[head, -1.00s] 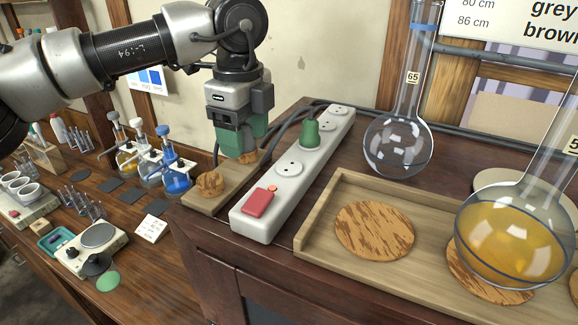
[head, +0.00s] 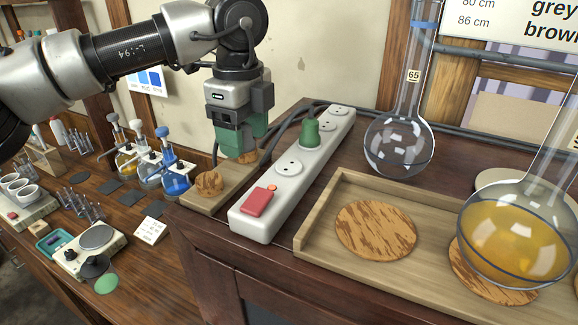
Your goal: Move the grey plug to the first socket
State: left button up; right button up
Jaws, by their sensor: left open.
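A white power strip (head: 298,185) lies on the dark cabinet top, with a red switch (head: 258,201) at its near end. The socket nearest the switch (head: 289,168) is empty. A green plug (head: 311,132) sits in the socket beyond it. Two empty sockets show farther back. I cannot make out the grey plug; dark cables run behind and beside my left gripper (head: 238,152), which may hide it. That gripper is open, pointing down, left of the strip, above a small wooden board (head: 225,190). My right gripper is not in view.
A brown knobbly piece (head: 210,183) is on the board's near end. Right of the strip, a wooden tray (head: 340,255) holds cork mats (head: 375,230) and a flask of amber liquid (head: 513,240). A clear flask (head: 398,148) stands behind. The lower bench at left is crowded with glassware.

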aim_at(243, 125)
pick_arm(q)
grip_shut()
jog(key=shift+r, duration=0.15)
jog(key=shift+r+p, duration=1.6)
jog(key=shift+r, duration=1.25)
